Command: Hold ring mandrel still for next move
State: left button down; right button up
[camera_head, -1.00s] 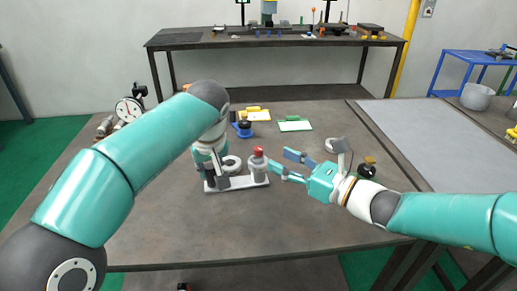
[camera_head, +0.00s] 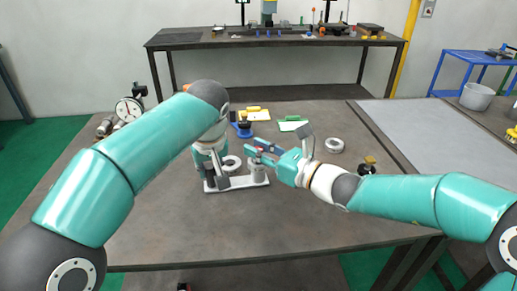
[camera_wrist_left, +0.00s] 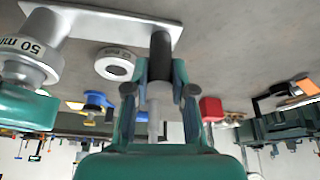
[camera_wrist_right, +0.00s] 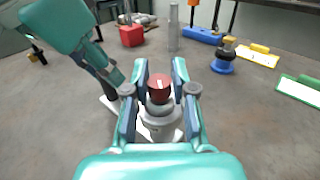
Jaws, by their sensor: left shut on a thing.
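The ring mandrel is a pale flat base (camera_head: 238,184) with a post at each end, standing on the table. My left gripper (camera_wrist_left: 160,85) is shut on its grey, dark-ended post (camera_wrist_left: 160,50) at the left end. The right-end post is stepped, grey and marked 50 mm (camera_wrist_left: 25,52), with a red cap (camera_wrist_right: 159,85). My right gripper (camera_wrist_right: 160,78) has its fingers on either side of the red cap; small gaps seem to show, and contact is not clear. In the head view, my right gripper (camera_head: 260,154) partly covers that post.
A pale ring (camera_head: 231,163) lies close behind the base. Another ring (camera_head: 334,145) lies to the right, near a dark knobbed object (camera_head: 367,168). A blue-based part (camera_head: 243,130), a yellow tray and a green tray stand behind. The front of the table is clear.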

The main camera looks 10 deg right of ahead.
grip_shut()
jog(key=shift+r+h, duration=0.1)
jog(key=shift+h, duration=0.2)
jog(key=shift+a+m+t+h, duration=0.1)
jog(key=shift+m+t+h, duration=0.7)
jog(key=shift+m+t, duration=0.1)
jog(key=shift+m+t+h, duration=0.5)
jog(key=shift+h, duration=0.3)
jog(key=o, duration=0.6)
grip_release()
